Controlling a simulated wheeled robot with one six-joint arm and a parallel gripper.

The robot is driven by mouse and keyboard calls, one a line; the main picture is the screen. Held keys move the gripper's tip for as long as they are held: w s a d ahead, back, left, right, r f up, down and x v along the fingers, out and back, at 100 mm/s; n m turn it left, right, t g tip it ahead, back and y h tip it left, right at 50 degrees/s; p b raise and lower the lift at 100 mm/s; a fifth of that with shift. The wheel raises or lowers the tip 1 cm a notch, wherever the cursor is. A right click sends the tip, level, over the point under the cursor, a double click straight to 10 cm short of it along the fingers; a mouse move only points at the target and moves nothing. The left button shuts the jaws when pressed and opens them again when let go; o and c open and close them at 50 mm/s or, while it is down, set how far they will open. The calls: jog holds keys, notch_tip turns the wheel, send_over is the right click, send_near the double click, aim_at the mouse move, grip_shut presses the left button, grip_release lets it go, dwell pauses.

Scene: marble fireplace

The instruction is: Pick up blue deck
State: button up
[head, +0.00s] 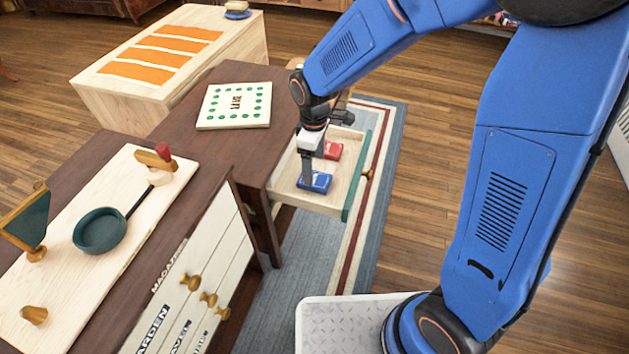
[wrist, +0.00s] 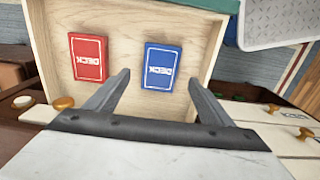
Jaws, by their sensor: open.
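The blue deck (head: 315,181) lies flat in the open drawer (head: 286,182), near its front corner in the head view. In the wrist view the blue deck (wrist: 161,66) sits in the drawer right of centre, with white lettering on its face. My gripper (head: 307,180) is over the drawer at the blue deck. In the wrist view its two fingers (wrist: 157,78) are open, spread to either side of the blue deck with nothing held. Whether the fingers touch the deck cannot be told.
A red deck (head: 332,150) lies beside the blue deck, also in the wrist view (wrist: 88,58). The drawer walls and green front (head: 357,176) surround both. A board game (head: 235,104) lies on the dark table. A green pan (head: 100,230) rests on a pale board.

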aim_at(315, 179)
jog(key=shift+f, duration=2.7)
jog(key=c, duration=1.2)
